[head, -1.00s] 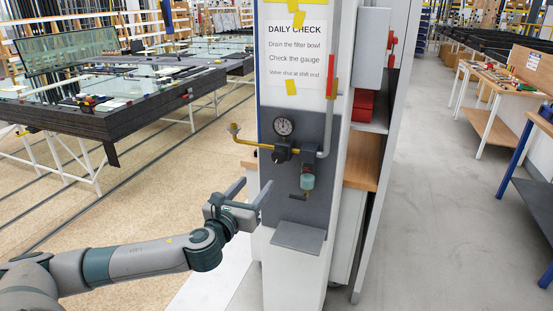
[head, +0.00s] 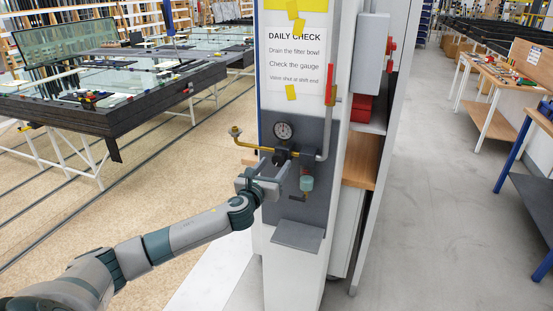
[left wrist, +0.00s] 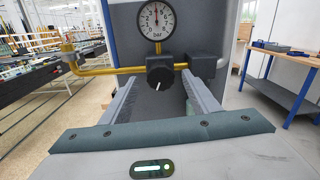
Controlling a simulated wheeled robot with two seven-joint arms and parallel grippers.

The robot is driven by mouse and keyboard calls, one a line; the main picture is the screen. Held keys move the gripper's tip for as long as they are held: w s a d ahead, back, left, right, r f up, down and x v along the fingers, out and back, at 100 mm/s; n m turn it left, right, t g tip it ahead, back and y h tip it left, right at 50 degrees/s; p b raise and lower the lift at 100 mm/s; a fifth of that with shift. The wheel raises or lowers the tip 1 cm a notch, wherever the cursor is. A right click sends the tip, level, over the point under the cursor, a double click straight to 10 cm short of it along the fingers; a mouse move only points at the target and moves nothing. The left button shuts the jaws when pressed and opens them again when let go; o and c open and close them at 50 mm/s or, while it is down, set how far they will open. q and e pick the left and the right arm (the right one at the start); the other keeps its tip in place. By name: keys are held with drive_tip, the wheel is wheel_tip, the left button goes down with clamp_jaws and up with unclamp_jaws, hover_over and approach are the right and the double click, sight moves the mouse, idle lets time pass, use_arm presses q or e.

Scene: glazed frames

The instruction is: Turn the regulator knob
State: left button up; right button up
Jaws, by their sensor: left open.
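The regulator knob is round and black with a white mark. It sits below the gauge in the left wrist view (left wrist: 160,77); in the head view the knob (head: 280,158) is partly covered by my gripper. The pressure gauge (head: 283,130) has a white dial and also shows in the left wrist view (left wrist: 156,19). My left gripper (head: 272,168) is open and empty in front of the panel. In the left wrist view its two fingers point at the regulator, one on each side of the knob. I cannot tell whether the fingertips reach past its face. My right gripper is not in view.
A yellow pipe (left wrist: 97,71) runs left from the regulator. A black block (left wrist: 201,65) sits close right of the knob. A teal filter bowl (head: 307,183) hangs lower right, above a grey shelf (head: 297,236). A grey pipe with a red handle rises at right.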

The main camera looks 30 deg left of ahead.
sight(280, 159)
use_arm(q)
drive_tip(key=shift+x, duration=1.2)
drive_tip(key=c, duration=1.1)
